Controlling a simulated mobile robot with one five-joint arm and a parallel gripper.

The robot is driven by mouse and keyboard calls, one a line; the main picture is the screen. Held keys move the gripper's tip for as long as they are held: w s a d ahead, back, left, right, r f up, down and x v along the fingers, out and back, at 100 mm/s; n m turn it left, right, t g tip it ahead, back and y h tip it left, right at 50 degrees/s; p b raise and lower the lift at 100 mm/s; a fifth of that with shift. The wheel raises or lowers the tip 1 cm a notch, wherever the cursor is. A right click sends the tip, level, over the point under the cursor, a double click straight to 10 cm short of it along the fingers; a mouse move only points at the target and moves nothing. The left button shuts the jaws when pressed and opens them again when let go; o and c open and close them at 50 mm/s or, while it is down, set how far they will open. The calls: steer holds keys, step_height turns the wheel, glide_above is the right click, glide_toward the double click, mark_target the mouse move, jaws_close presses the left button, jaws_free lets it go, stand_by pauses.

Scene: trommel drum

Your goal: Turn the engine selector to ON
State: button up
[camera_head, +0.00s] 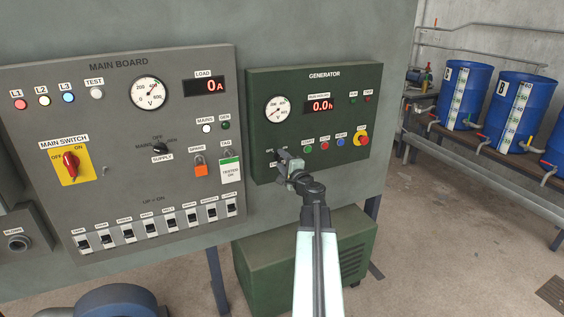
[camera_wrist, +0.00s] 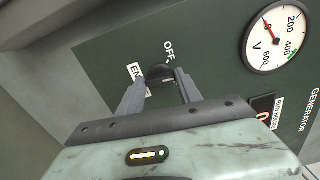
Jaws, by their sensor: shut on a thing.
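The engine selector (camera_wrist: 159,72) is a small black knob on the green generator panel (camera_head: 325,90). In the wrist view it sits between the two fingers of my gripper (camera_wrist: 160,82), which is shut on it. The label OFF shows beside the knob, and part of a label starting with EN is partly covered by a finger. In the head view my gripper (camera_head: 286,160) is at the lower left of the generator panel and largely hides the knob.
The grey main board (camera_head: 110,90) stands to the left, with a tag (camera_head: 231,170) near my gripper. Blue drums (camera_head: 466,95) stand far right.

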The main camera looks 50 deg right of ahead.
steer(key=m, duration=0.4)
steer(key=shift+r+m, duration=0.1)
steer(key=shift+m, duration=1.7)
steer(key=o, duration=1.4)
steer(key=v, duration=0.7)
steer(key=shift+s+a, duration=0.1)
steer(key=shift+s, duration=0.2)
